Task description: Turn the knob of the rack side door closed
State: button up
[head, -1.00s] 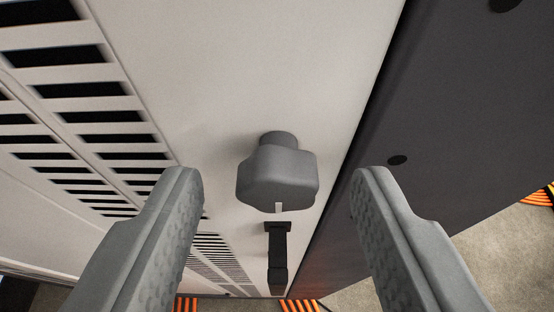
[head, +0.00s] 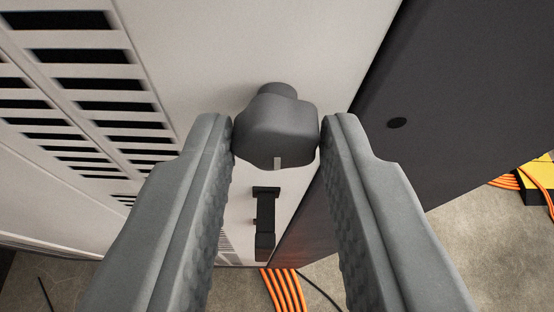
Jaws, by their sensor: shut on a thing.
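The grey knob (head: 275,130) stands out from the light side door (head: 190,45) of the rack, near the door's right edge. A small pale mark shows on the knob's lower front face, pointing down in the picture. My gripper (head: 277,138) is shut on the knob, with one finger against its left side and one against its right side. The fingertips reach about the middle of the knob. The knob's side faces are partly hidden by the fingers.
A black latch-like handle (head: 265,222) sits on the door just below the knob. Vent slots (head: 75,85) fill the door's left part. A dark panel (head: 400,150) stands to the right. Orange cables (head: 285,288) and a yellow-black object (head: 540,180) lie on the floor.

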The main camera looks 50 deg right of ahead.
jog(key=n+g+h, duration=0.1)
jog(key=n, duration=0.1)
jog(key=shift+w+a+n, duration=0.1)
jog(key=shift+a+n, duration=0.05)
jog(key=shift+n, duration=0.25)
jog(key=n+g+h, duration=0.1)
jog(key=n+h, duration=0.1)
jog(key=n, duration=0.1)
jog(key=shift+w+a+f, duration=0.1)
jog(key=shift+f, duration=0.05)
jog(key=n+h, duration=0.2)
jog(key=n, duration=0.1)
jog(key=shift+f+n, duration=0.1)
jog(key=shift+n, duration=0.2)
jog(key=shift+f+n+h, duration=0.15)
jog(key=shift+n+h, duration=0.65)
jog(key=shift+n, duration=0.9)
jog(key=o, duration=1)
jog(key=shift+a, duration=0.1)
jog(key=v, duration=1.7)
jog(key=shift+a, duration=0.25)
jog(key=shift+w, duration=0.1)
